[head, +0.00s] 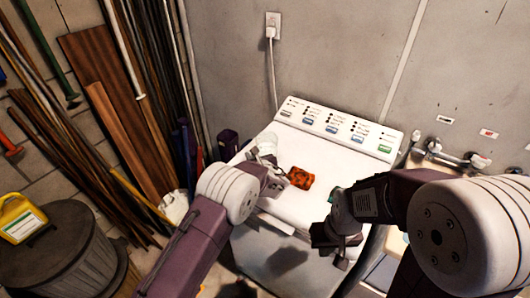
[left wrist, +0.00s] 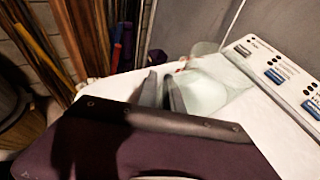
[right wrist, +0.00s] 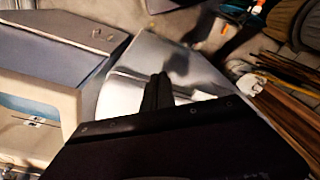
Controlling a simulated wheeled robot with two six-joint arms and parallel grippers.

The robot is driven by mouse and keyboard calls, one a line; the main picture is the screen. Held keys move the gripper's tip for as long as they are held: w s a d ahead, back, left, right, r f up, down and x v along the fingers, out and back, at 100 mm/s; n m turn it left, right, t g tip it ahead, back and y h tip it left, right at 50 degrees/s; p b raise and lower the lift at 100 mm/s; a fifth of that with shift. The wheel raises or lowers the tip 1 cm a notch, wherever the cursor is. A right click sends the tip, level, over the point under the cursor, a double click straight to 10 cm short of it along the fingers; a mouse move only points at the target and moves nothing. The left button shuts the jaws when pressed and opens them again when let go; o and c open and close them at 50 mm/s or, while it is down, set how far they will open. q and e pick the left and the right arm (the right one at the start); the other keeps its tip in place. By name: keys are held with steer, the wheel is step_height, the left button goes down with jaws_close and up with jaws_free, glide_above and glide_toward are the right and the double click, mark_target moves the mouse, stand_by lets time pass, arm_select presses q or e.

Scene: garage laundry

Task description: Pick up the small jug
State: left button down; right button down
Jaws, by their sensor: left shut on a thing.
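The small jug is pale and whitish. It stands out in the left wrist view (left wrist: 205,92), just beyond and to the right of my left fingertips. In the head view the small jug (head: 266,143) is at the left side of the white washer top, partly hidden by my left gripper (head: 268,160). My left gripper is shut on the jug, with its fingers (left wrist: 163,90) at the jug's near side; the exact grip is hard to see. My right gripper (head: 336,240) hangs in front of the washer, empty. Its fingers (right wrist: 158,92) are together in the right wrist view.
The white washer (head: 310,205) has a control panel (head: 335,128) along its back. An orange and black item (head: 297,178) lies on its top, right of my left gripper. A sink with taps (head: 450,155) is at the right. Boards and poles (head: 125,100) lean at the left.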

stand_by(0.4)
arm_select(q)
steer(key=shift+r, duration=0.55)
step_height(320, 180, up, 3)
steer(key=shift+w+r+b, duration=0.1)
steer(key=shift+b, duration=0.2)
steer(key=s+d+r, duration=0.1)
steer(key=d+r, duration=0.5)
steer(key=d, duration=0.5)
steer(key=shift+s+d+r+p, duration=0.35)
